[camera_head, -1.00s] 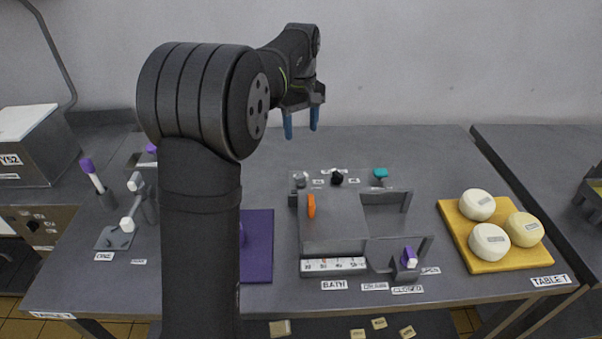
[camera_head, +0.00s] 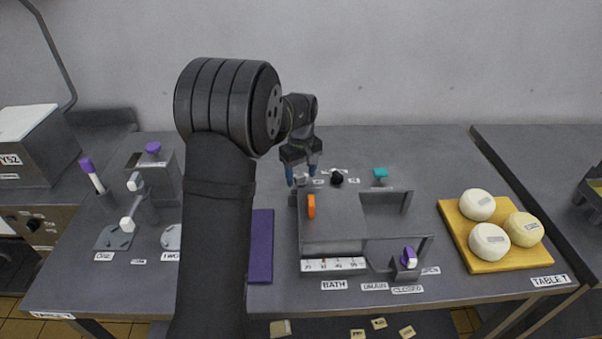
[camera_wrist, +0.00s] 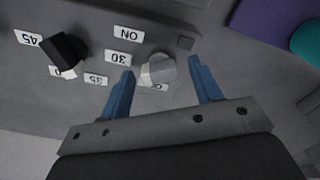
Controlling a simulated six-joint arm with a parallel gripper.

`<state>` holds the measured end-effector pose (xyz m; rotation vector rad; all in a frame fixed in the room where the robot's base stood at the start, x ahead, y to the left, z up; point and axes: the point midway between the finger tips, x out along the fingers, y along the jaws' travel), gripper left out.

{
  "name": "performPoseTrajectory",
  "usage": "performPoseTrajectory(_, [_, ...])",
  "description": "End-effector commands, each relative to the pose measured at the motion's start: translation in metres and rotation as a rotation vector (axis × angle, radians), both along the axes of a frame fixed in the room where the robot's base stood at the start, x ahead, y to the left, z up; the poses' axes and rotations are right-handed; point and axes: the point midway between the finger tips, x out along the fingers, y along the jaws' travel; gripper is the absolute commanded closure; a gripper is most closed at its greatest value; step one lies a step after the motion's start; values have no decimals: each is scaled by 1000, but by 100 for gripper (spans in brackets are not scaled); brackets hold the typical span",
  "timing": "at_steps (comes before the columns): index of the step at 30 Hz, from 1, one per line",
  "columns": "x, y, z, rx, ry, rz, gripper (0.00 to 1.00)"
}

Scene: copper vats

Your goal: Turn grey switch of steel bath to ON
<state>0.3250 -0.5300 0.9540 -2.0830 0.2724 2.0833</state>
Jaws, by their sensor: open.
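The steel bath (camera_head: 333,222) stands on the table, with an orange handle (camera_head: 311,206) on top and a white number strip (camera_head: 333,265) on its front. Behind it is the grey switch (camera_head: 301,182), a pale knob largely covered by my gripper in the head view. My gripper (camera_head: 304,177) is open, with its blue fingers down around it. In the wrist view the grey switch (camera_wrist: 158,70) shows between the two fingers of my gripper (camera_wrist: 162,69), with gaps at both sides. An ON label (camera_wrist: 129,33) is near it; another label is partly hidden behind the knob.
A black knob (camera_wrist: 66,50) sits beside the grey switch, with number labels around. A teal knob (camera_head: 380,173) is behind the bath frame. A purple-topped switch (camera_head: 408,257) is at front right. A yellow board (camera_head: 488,262) with white rounds lies right; a purple mat (camera_head: 261,250) lies left.

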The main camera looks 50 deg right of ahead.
Motion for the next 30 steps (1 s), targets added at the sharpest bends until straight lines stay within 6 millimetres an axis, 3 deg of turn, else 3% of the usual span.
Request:
performPoseTrajectory(6, [0,0,0,0,0,0,44])
performPoseTrajectory(13, [0,0,0,0,0,0,87])
performPoseTrajectory(22, [0,0,0,0,0,-40,86])
performPoseTrajectory(30, [0,0,0,0,0,-199,86])
